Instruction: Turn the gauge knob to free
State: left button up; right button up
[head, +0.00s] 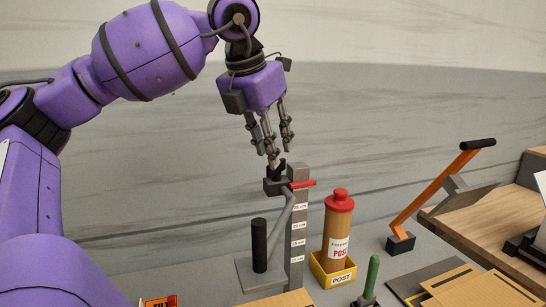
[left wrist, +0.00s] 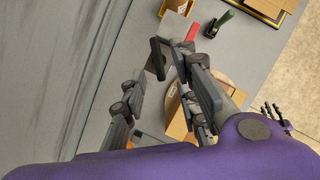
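The gauge is a grey upright post (head: 299,225) with white scale labels, at the middle of the head view. A dark block (head: 274,187) with a red pointer (head: 302,184) sits near its top. A small dark knob (head: 278,171) stands up from this block. My left gripper (head: 279,153) points down just above the knob, with its fingers apart. I cannot tell whether a fingertip touches the knob. In the left wrist view, the left gripper (left wrist: 165,100) also shows its fingers spread, with the red pointer (left wrist: 192,32) beyond them.
A black upright handle (head: 259,245) stands left of the post. A red-capped post tube (head: 338,232) in a yellow holder (head: 332,277) stands close on the right. An orange lever (head: 432,190) and a wooden bench (head: 490,220) lie farther right. A green handle (head: 372,276) stands in front.

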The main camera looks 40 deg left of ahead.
aim_at(276, 171)
pick_arm(q)
jog(key=x, duration=0.3)
jog(key=shift+w+a, duration=0.15)
jog(key=shift+w+f, duration=0.1)
jog(key=shift+f, duration=0.2)
grip_shut()
